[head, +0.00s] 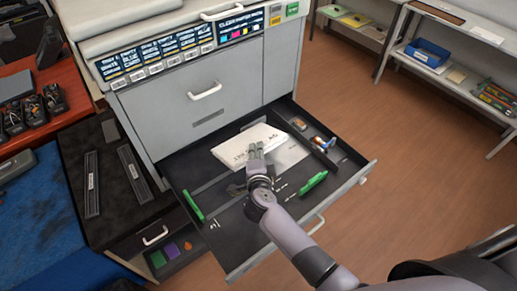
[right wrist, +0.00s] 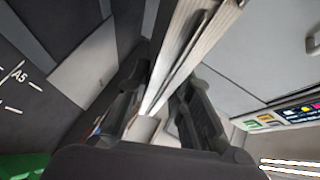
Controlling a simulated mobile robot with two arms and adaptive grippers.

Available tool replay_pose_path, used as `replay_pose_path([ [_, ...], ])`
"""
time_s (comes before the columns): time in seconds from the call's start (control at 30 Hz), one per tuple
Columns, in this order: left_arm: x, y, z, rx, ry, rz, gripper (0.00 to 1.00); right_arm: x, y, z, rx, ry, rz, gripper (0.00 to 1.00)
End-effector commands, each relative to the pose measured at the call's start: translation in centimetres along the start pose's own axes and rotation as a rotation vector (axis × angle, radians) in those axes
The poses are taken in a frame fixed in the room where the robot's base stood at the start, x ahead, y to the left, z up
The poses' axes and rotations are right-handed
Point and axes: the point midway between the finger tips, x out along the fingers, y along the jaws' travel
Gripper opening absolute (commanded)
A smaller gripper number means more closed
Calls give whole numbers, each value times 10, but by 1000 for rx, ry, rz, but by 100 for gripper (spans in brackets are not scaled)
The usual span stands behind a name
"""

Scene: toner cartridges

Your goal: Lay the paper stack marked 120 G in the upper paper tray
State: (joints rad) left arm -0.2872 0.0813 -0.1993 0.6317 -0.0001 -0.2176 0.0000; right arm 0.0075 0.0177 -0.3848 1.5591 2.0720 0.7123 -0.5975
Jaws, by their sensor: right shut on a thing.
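A white paper stack (head: 248,143) with dark printing is held in my right gripper (head: 256,160). The printing is too small to read surely. In the right wrist view the stack (right wrist: 192,45) runs between the two dark fingers, which are shut on it. In the head view the stack appears over the back part of an open, dark paper tray (head: 235,225); I cannot tell whether it touches the tray floor. Green guides (head: 313,183) stand in the tray. The right wrist view shows an A5 mark on the tray floor (right wrist: 40,100). My left gripper is not in view.
A closed grey drawer (head: 190,115) is above the open tray. A side compartment (head: 325,140) at the tray's right holds small items. A dark cabinet (head: 120,200) stands left, with another opening (head: 180,250) holding coloured things. The wooden floor at right is free.

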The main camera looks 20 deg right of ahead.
Motion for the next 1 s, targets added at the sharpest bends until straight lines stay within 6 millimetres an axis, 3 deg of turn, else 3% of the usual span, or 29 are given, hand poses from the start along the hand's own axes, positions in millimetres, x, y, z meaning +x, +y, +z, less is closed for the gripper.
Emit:
replay_pose_path([
  [0.4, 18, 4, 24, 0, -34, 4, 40, 10, 27, 7, 2, 0, -6, 0],
  [0.97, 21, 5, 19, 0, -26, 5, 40, 12, 32, 8, 4, 0, -7, 0],
  [1.0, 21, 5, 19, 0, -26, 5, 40, 12, 32, 8, 4, 0, -7, 22],
])
